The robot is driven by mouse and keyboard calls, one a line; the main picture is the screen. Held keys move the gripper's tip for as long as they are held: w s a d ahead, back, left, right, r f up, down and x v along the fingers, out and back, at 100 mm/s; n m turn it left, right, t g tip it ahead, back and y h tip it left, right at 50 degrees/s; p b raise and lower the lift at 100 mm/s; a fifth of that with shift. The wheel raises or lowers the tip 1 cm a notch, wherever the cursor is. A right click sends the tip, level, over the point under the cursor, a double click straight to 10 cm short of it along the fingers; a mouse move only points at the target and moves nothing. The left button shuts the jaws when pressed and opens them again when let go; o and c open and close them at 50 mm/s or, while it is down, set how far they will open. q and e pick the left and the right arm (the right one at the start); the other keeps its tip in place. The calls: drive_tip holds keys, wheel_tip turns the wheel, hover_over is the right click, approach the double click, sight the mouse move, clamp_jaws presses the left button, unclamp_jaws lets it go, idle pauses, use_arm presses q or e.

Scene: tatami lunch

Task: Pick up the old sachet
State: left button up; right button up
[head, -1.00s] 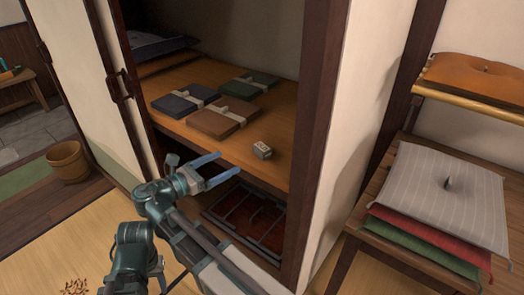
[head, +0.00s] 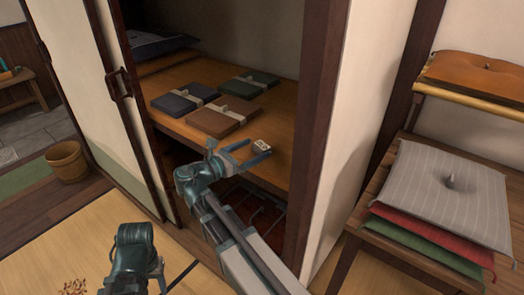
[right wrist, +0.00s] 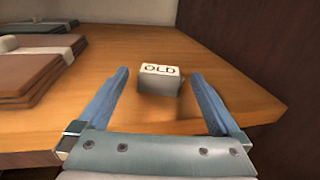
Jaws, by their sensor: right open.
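The old sachet (head: 261,146) is a small pale grey block near the front edge of the closet shelf. In the right wrist view the sachet (right wrist: 160,79) shows the word OLD on its top face. My right gripper (head: 259,149) is open, its blue-grey fingers pointing over the shelf edge. In the right wrist view the sachet stands between the fingertips of my right gripper (right wrist: 159,76), with a visible gap on each side.
Tied flat bundles in brown (head: 216,120), dark blue (head: 178,101) and green (head: 250,85) lie behind the sachet on the wooden shelf (head: 190,70). A dark closet post (head: 315,130) stands to the right. Cushions (head: 445,190) are stacked on a bench beyond.

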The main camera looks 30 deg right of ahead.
drive_tip(key=shift+x, duration=1.3)
drive_tip(key=shift+c, duration=0.3)
drive_tip(key=c, duration=1.1)
drive_tip(key=shift+r, duration=0.2)
